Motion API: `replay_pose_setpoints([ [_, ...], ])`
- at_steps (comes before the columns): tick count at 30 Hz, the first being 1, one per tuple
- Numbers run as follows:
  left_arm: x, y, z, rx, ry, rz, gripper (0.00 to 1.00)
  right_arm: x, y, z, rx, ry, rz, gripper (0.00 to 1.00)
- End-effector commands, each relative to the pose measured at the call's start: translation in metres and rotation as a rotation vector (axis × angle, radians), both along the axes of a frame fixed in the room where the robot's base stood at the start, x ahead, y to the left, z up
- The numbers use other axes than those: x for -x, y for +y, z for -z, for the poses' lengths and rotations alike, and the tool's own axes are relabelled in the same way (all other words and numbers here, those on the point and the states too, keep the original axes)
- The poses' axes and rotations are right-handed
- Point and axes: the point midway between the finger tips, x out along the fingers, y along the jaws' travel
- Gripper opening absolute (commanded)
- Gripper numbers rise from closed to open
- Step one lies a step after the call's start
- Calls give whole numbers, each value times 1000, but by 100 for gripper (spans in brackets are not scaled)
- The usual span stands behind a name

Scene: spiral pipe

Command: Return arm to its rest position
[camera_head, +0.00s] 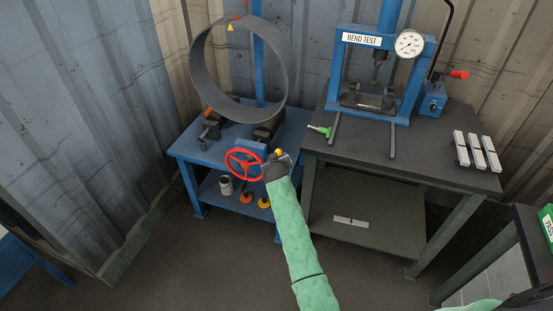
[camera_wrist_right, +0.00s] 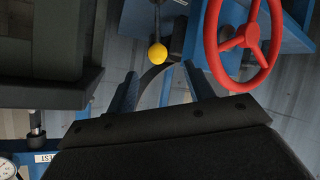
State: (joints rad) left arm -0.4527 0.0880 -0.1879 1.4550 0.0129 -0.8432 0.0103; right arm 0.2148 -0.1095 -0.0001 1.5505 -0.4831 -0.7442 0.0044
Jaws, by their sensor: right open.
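My right arm, in a green sleeve, reaches in from the bottom of the head view. Its dark gripper (camera_head: 279,167) is just right of the red handwheel (camera_head: 244,164) at the front of the blue bench. In the right wrist view the two fingers (camera_wrist_right: 161,72) are apart with nothing between them. A yellow ball knob (camera_wrist_right: 157,54) on a thin rod shows just beyond the fingertips, and the red handwheel (camera_wrist_right: 240,40) is to the right. The knob also shows in the head view (camera_head: 278,152), close to the gripper. My left gripper is not in view.
The blue bench (camera_head: 188,150) carries a large grey ring (camera_head: 203,88). A dark table (camera_head: 440,145) to the right holds the blue bend test press (camera_head: 343,60), a green-handled tool (camera_head: 319,130) and several pale bars (camera_head: 476,150). Open floor (camera_head: 215,265) lies left of my arm.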

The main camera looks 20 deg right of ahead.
Motion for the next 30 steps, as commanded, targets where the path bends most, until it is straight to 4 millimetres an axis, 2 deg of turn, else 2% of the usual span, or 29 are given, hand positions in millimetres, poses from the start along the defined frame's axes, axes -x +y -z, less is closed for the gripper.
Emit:
replay_pose_setpoints([
  [9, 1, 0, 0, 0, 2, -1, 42, 2, 3, 4, -33, 16, 1, 52],
  [11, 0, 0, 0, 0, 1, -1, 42, 2, 8, 10, -72, 30, -5, 52],
  [14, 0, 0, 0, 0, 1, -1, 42, 4, 28, 25, -155, 65, -32, 52],
  [17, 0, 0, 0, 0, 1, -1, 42, 21, 43, 59, -222, 124, -62, 52],
  [23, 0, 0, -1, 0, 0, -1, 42, 77, 56, 134, -283, 243, -91, 52],
  [26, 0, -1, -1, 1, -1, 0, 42, 115, 60, 176, -304, 311, -99, 52],
  [30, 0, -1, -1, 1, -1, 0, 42, 178, 63, 236, -327, 410, -107, 52],
])
